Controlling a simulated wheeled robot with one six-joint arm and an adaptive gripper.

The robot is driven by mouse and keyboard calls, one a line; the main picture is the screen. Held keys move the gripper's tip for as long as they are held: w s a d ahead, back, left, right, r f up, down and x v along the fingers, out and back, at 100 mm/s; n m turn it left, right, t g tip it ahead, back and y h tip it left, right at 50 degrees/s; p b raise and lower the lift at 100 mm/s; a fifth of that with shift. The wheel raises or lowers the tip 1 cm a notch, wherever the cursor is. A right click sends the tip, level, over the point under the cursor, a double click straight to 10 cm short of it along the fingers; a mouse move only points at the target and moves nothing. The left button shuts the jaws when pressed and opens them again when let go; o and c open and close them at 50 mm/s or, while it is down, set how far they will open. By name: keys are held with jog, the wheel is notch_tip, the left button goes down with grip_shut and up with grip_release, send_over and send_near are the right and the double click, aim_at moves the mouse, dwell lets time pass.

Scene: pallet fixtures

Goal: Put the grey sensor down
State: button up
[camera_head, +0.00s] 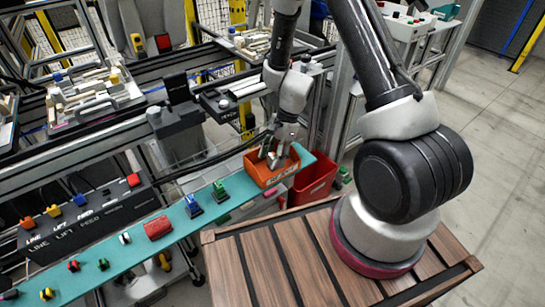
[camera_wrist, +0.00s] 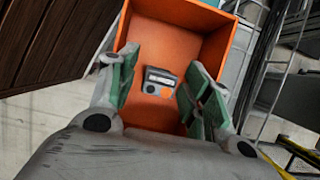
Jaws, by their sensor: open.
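The grey sensor (camera_wrist: 158,75) is a small boxy part lying inside the orange bin (camera_wrist: 178,35) in the wrist view. It shows between my two fingers, with a gap on each side. My gripper (camera_wrist: 161,82) is open, its green-padded fingers reaching into the bin. In the head view my gripper (camera_head: 277,157) points down into the orange bin (camera_head: 264,182) at the right end of the teal shelf (camera_head: 172,212). I cannot make out the sensor clearly in the head view.
A red bin (camera_head: 316,180) stands right of the orange one. A blue part (camera_head: 193,206), a green part (camera_head: 220,191) and a red block (camera_head: 158,228) sit along the shelf. A wooden-slatted deck (camera_head: 285,262) lies in front, and a black labelled panel (camera_head: 85,220) at left.

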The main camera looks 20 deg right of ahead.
jog(key=s+d+r+n+t+h, duration=0.1)
jog(key=s+d+r+n, duration=0.15)
jog(key=r, duration=0.65)
jog(key=s+d+r+n+t, duration=0.1)
jog(key=d+r+n, duration=0.15)
jog(key=r, duration=0.75)
jog(key=s+d+r+n+h, duration=0.15)
jog(key=d+r, duration=0.25)
jog(key=r, duration=0.5)
jog(key=s+d+r+n+t+h, duration=0.1)
jog(key=s+d+r+n, duration=0.2)
jog(key=s, duration=0.4)
jog(key=s+d+r+n+t+h, duration=0.1)
jog(key=s+d+r+n+t, duration=0.1)
jog(key=s+r+n, duration=0.3)
jog(key=shift+s+d+r+t, duration=0.3)
jog(key=shift+s+d+r, duration=0.2)
jog(key=shift+s+r, duration=0.55)
